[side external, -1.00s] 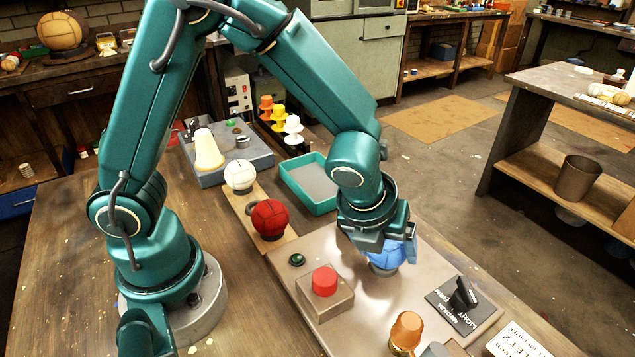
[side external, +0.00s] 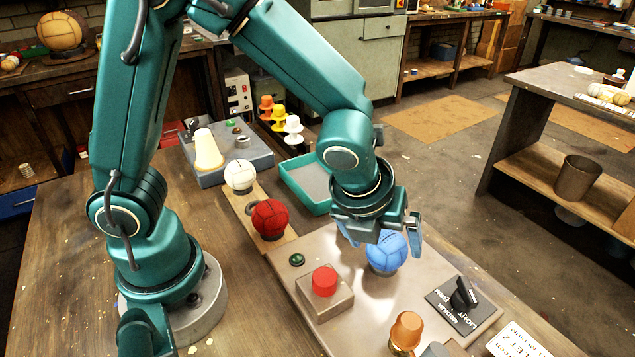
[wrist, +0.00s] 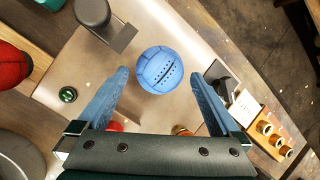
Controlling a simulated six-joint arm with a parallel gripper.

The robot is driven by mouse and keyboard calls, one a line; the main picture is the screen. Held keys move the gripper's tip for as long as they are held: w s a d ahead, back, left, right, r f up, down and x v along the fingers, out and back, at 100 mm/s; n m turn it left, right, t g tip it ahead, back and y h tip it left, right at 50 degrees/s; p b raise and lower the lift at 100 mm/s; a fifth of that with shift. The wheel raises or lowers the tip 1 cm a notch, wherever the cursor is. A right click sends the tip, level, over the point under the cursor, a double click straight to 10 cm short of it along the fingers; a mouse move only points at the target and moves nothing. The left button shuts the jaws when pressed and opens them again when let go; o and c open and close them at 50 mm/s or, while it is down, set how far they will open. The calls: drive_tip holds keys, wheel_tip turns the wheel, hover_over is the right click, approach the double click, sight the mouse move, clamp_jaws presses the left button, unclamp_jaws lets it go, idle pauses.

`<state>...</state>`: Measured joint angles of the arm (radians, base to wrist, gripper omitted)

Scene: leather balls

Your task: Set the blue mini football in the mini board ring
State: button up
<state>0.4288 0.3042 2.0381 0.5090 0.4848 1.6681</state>
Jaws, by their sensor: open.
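The blue mini football (side external: 386,253) sits on a low dark base on the grey board (side external: 330,245) in the side view. My gripper (side external: 380,236) is open above it, its fingers spread on either side of the ball's upper part. In the wrist view the ball (wrist: 160,70) shows whole, centred beyond the open fingertips, with clear gaps on both sides. A dark ring (side external: 251,209) shows partly on the wooden strip between the white ball and the red ball. I cannot tell whether this or the blue ball's base is the mini board ring.
A red ball (side external: 270,218) and a white ball (side external: 239,175) stand on the wooden strip. A red button box (side external: 324,293), an orange-topped piece (side external: 406,330) and a black lever plate (side external: 463,303) surround the blue ball. A teal tray (side external: 300,183) lies behind.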

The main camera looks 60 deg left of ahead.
drive_tip(key=v, duration=0.8)
drive_tip(key=s+a+r+n, duration=0.1)
drive_tip(key=s+a+n, duration=0.3)
drive_tip(key=n, duration=1)
drive_tip(key=s+a+r+n, duration=0.1)
drive_tip(key=s+a+n, duration=0.3)
drive_tip(key=n, duration=1)
drive_tip(key=shift+s+r+n+t+h, duration=0.3)
drive_tip(key=shift+s+r+n, duration=0.1)
drive_tip(key=shift+s, duration=0.2)
